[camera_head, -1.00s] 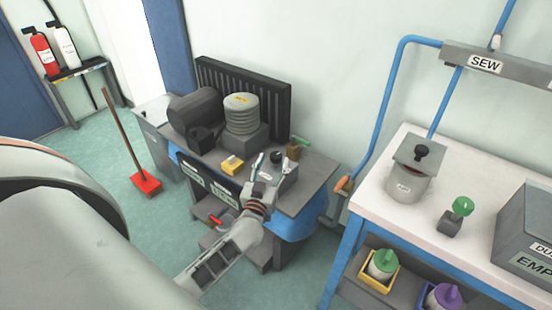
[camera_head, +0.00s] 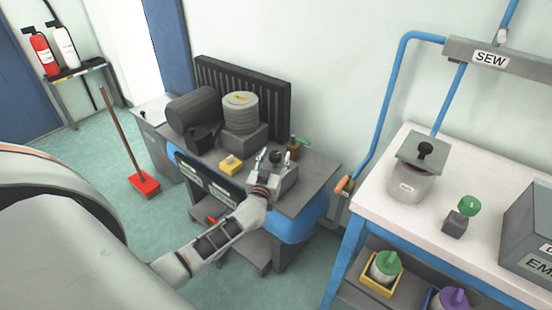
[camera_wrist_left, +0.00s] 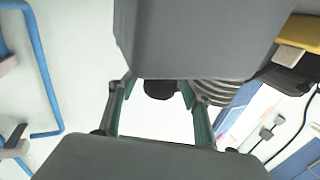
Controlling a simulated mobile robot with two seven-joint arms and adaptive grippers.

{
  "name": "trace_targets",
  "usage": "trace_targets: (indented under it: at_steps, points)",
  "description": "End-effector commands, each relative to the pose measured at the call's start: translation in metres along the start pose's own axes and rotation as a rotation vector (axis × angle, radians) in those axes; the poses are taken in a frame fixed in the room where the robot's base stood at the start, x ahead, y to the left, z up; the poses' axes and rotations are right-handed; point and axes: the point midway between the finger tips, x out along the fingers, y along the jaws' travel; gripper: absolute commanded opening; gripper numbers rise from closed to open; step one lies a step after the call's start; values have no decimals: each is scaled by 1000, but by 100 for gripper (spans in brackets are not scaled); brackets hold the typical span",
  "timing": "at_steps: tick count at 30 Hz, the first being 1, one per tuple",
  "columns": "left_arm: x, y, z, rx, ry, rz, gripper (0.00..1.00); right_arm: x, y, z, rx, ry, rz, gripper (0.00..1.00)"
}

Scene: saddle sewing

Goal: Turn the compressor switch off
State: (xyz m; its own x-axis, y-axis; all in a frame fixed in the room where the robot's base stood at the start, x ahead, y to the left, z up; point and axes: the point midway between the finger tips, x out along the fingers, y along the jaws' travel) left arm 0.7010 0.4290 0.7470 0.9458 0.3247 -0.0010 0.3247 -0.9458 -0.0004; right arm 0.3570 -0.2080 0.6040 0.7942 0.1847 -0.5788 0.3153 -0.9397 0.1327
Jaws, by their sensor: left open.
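The compressor (camera_head: 239,112) stands on a grey bench with a blue tank under it. A grey switch box (camera_head: 288,183) with a black knob (camera_head: 276,157) on top sits at the bench's front right. My left gripper (camera_head: 275,164) is open at this box, with its fingers apart on either side of the knob. In the left wrist view, the knob (camera_wrist_left: 160,90) shows between the two fingers, below a large grey box face (camera_wrist_left: 200,40). I cannot tell whether the fingers touch the knob. Its lower part is hidden. My right gripper is out of view.
A yellow block (camera_head: 231,165) lies left of the gripper. The white table (camera_head: 460,160) is to the right.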

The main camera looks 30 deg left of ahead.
Motion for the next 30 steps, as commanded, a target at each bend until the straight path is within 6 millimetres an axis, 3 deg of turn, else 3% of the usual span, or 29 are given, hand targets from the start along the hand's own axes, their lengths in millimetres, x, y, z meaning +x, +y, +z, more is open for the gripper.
trace_targets:
  at_steps: [9, 14, 22, 30]
  points:
    - [4, 0, -1, 0, 1, 0, 49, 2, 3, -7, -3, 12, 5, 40]
    - [4, 0, -1, 0, 1, 0, 10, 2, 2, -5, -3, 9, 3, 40]
    - [5, 0, -4, -4, 2, -31, 10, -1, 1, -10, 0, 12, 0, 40]
    - [5, 1, -5, -7, 1, -222, 10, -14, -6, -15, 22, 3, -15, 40]
